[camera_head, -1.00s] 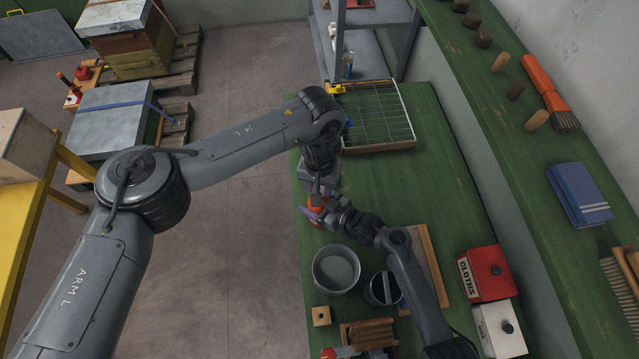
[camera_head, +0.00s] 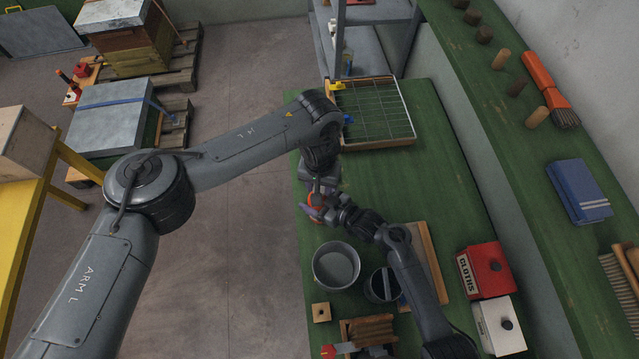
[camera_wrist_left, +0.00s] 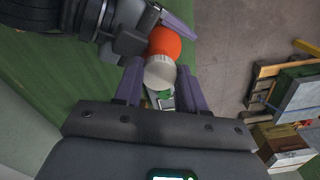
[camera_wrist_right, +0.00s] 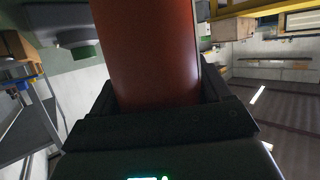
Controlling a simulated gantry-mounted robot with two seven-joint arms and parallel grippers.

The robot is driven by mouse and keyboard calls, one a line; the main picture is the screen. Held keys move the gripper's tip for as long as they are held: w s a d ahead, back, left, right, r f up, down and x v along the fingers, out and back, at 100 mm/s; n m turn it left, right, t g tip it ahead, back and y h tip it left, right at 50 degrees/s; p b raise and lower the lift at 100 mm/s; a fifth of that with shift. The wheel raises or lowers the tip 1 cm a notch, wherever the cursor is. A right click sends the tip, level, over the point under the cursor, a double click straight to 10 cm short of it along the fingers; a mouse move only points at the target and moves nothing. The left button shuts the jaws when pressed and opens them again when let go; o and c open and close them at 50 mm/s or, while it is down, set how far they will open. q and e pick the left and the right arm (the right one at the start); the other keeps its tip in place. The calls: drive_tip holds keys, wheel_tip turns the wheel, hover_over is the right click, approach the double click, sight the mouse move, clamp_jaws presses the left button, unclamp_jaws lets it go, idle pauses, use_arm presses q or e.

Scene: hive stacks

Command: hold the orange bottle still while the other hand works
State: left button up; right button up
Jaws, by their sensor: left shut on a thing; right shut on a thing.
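The orange bottle (camera_head: 315,199) is near the left edge of the green bench, mostly hidden by my two grippers in the head view. In the left wrist view its orange body (camera_wrist_left: 165,43) and white cap (camera_wrist_left: 160,72) show. My left gripper (camera_head: 322,187) comes from above, its purple fingers on either side of the cap, shut on it. My right gripper (camera_head: 311,211) is shut on the bottle's body from the side. In the right wrist view the body (camera_wrist_right: 150,50) fills the space between the fingers; its ends are out of sight.
A grey metal pot (camera_head: 336,266) and a smaller container (camera_head: 384,286) stand close to my right forearm. A framed wire grid (camera_head: 374,114) lies at the bench's far end. Red (camera_head: 484,271) and white (camera_head: 499,327) boxes stand at right.

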use_arm(q)
drive_tip(key=shift+f, duration=0.55)
